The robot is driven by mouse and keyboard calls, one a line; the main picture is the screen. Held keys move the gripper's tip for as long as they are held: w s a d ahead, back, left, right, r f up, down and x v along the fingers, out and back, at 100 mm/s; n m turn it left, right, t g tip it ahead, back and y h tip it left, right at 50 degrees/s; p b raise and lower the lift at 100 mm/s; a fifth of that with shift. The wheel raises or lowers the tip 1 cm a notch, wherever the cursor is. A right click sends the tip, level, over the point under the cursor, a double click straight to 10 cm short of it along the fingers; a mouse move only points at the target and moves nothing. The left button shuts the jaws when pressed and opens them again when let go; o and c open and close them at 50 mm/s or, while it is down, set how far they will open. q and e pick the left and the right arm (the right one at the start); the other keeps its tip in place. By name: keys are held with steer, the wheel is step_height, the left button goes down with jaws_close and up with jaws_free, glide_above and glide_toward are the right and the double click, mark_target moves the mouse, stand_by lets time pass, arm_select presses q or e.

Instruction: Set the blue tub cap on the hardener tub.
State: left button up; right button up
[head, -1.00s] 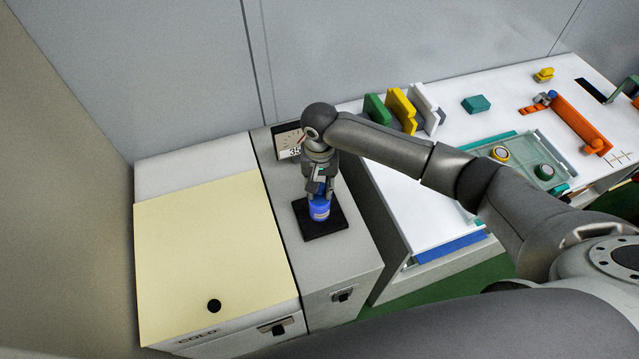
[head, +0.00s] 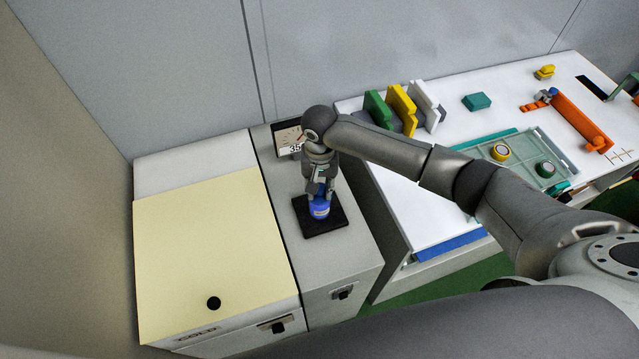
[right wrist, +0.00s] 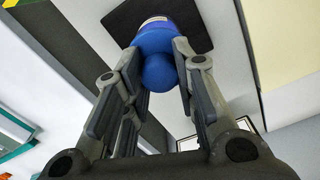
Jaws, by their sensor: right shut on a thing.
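The hardener tub (head: 319,214) stands on a black square pad on the grey cabinet; it looks blue with a pale label. In the right wrist view the tub (right wrist: 183,14) is at the top, with the round-knobbed blue tub cap (right wrist: 158,74) at its near end. The cap appears to sit on the tub; whether it is fully seated I cannot tell. My right gripper (head: 319,194) points down over the tub. In the wrist view its fingers (right wrist: 158,57) are on both sides of the cap, shut on it. My left gripper is not in view.
The black pad (head: 336,222) lies near the cabinet's front, with a dial display (head: 287,139) behind. A cream-lidded cold box (head: 210,250) is at left. The white bench (head: 400,200) at right holds coloured racks (head: 402,106), a teal tray (head: 520,148) and an orange fixture (head: 580,125).

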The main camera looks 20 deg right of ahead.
steer(key=o, duration=0.9)
